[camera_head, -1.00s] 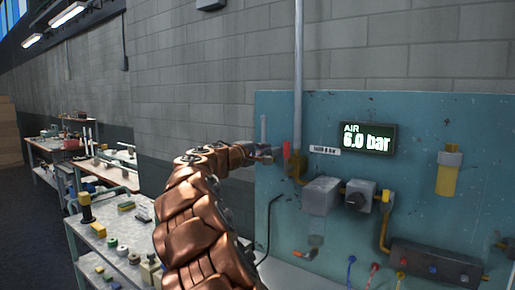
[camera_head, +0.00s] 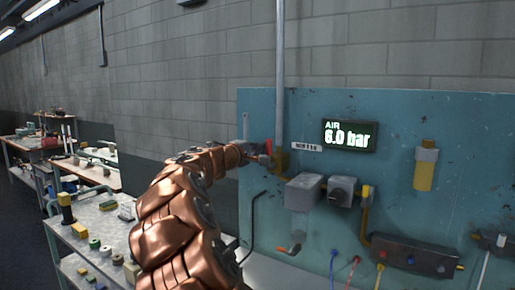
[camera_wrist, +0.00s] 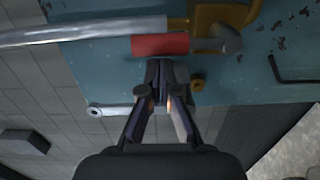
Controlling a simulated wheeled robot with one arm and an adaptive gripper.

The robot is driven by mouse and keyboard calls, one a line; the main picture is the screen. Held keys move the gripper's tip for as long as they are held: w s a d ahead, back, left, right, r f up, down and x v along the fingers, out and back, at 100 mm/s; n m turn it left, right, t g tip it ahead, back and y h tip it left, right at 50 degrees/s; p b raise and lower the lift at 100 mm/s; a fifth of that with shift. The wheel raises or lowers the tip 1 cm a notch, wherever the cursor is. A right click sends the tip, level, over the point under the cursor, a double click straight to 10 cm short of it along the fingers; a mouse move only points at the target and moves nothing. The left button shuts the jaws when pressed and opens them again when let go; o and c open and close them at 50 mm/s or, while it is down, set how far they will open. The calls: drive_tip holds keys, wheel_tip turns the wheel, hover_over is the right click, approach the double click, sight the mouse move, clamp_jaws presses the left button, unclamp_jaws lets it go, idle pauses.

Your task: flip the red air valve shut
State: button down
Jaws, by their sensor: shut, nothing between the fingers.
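The red air valve handle (camera_head: 268,146) is at the lower end of the vertical grey pipe on the teal panel. In the wrist view the red handle (camera_wrist: 160,44) lies roughly parallel to the pipe, beside it, and a grey lever part joins it to the brass fitting (camera_wrist: 222,18). My gripper (camera_head: 256,151) is at the handle's left side in the head view. In the wrist view my gripper (camera_wrist: 161,72) is shut and empty, its tips right at the red handle's edge. I cannot tell whether they touch it.
A display (camera_head: 350,135) reads AIR 6.0 bar. Grey boxes (camera_head: 304,191), a yellow cylinder (camera_head: 424,170) and a manifold (camera_head: 415,255) are on the panel (camera_head: 400,110). A cluttered bench (camera_head: 95,235) stands at left. A wrench-like tool (camera_wrist: 112,111) shows near my fingers.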

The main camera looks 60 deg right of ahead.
sight(269, 149)
drive_tip(key=shift+s+m+b, duration=0.35)
drive_tip(key=shift+m+b, duration=0.25)
drive_tip(key=shift+b, duration=0.75)
drive_tip(key=s+m+b, duration=0.1)
drive_tip(key=b, duration=0.2)
drive_tip(key=m+b, duration=0.1)
drive_tip(key=b, duration=0.2)
drive_tip(key=s+m+b, duration=0.1)
drive_tip(key=m+b, duration=0.1)
drive_tip(key=b, duration=0.1)
drive_tip(key=shift+s+d+f, duration=0.1)
drive_tip(key=shift+s+f, duration=0.15)
drive_tip(key=shift+s, duration=0.05)
drive_tip(key=s+f+m+t+b, duration=0.1)
drive_tip(key=s+f+m+b, duration=0.2)
drive_tip(key=m+b, duration=0.9)
drive_tip(key=shift+s+f+y+b, duration=0.35)
drive_tip(key=shift+s+b, duration=1.25)
drive_tip(key=shift+b, duration=1.15)
drive_tip(key=shift+s+d+f, duration=0.1)
drive_tip(key=shift+f+m, duration=0.3)
drive_tip(key=shift+m, duration=0.1)
